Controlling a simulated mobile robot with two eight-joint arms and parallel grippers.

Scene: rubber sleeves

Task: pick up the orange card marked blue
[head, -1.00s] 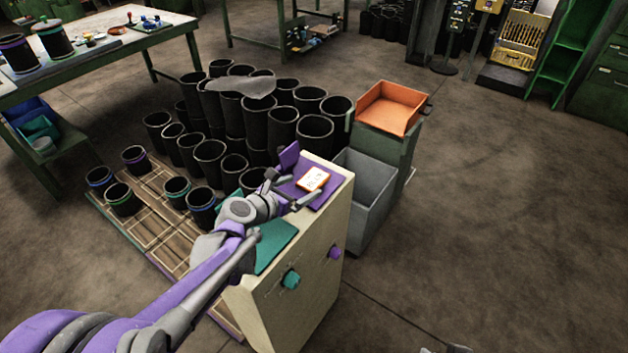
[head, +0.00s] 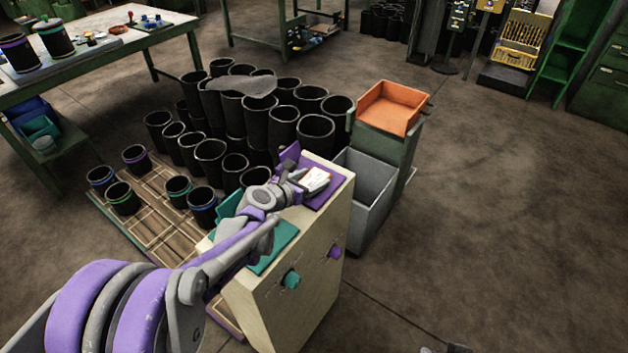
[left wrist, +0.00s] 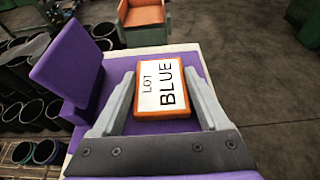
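The orange card (left wrist: 160,90) has a white face reading "LOT BLUE". It lies on a purple pad (left wrist: 196,62) on top of a cream cabinet (head: 300,290). In the head view the card (head: 316,178) is partly covered by my left gripper (head: 304,180). In the left wrist view the two grey fingers of my left gripper (left wrist: 159,98) stand apart, one on each side of the card. I cannot tell whether they touch its edges.
A teal pad (head: 275,245) lies on the cabinet's nearer end. A purple upright panel (left wrist: 66,62) rises beside the card. A grey bin (head: 372,200) and an orange tray (head: 392,104) stand behind. Several black sleeves (head: 210,155) crowd the left. Floor at right is clear.

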